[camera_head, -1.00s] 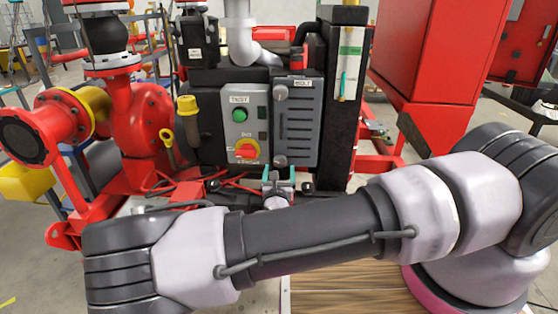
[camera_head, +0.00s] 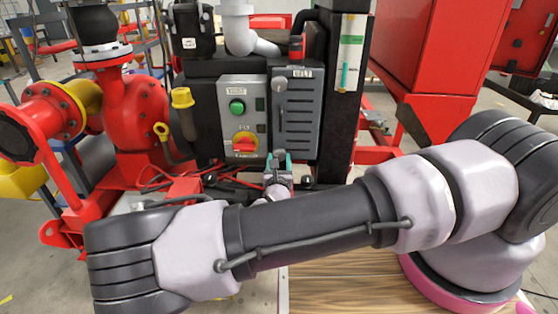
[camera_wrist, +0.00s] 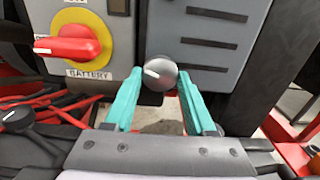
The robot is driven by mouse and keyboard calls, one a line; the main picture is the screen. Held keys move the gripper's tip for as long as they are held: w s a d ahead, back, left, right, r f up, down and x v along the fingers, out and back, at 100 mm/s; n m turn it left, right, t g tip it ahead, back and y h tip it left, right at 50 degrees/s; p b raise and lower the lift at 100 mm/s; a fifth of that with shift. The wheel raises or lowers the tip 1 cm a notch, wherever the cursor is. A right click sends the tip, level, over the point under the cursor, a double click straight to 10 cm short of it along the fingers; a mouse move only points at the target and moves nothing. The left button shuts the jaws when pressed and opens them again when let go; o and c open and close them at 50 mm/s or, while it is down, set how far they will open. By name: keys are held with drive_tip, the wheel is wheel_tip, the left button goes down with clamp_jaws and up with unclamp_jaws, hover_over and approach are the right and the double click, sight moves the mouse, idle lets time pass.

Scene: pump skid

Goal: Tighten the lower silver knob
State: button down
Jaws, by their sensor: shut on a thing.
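The lower silver knob (camera_wrist: 160,72) is round, with a white pointer line on its face. It sits at the lower left edge of the grey slotted panel (camera_head: 299,120). My gripper (camera_wrist: 159,76) has its two teal fingers on either side of the knob and is shut on it. In the head view, my gripper (camera_head: 278,160) is at the panel's bottom edge and partly covers the knob. The upper silver knob (camera_head: 279,84) is on the same panel's upper left, apart from my gripper.
Left of the panel is a grey box with a green button (camera_head: 237,106) and a red rotary switch on a yellow plate (camera_head: 245,142); the red switch (camera_wrist: 72,45) is close to my left finger. Red cables (camera_wrist: 60,97) run below. A black column (camera_head: 346,100) stands right.

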drive_tip(key=shift+n, duration=0.3)
drive_tip(key=n, duration=0.4)
drive_tip(key=shift+n, duration=0.4)
drive_tip(key=n, duration=0.5)
drive_tip(key=shift+d, duration=0.1)
drive_tip(key=n, duration=0.5)
drive_tip(key=shift+n, duration=0.4)
drive_tip(key=n, duration=0.5)
drive_tip(key=shift+r, duration=0.1)
drive_tip(key=shift+c, duration=1.1)
unclamp_jaws()
drive_tip(key=shift+s, duration=0.1)
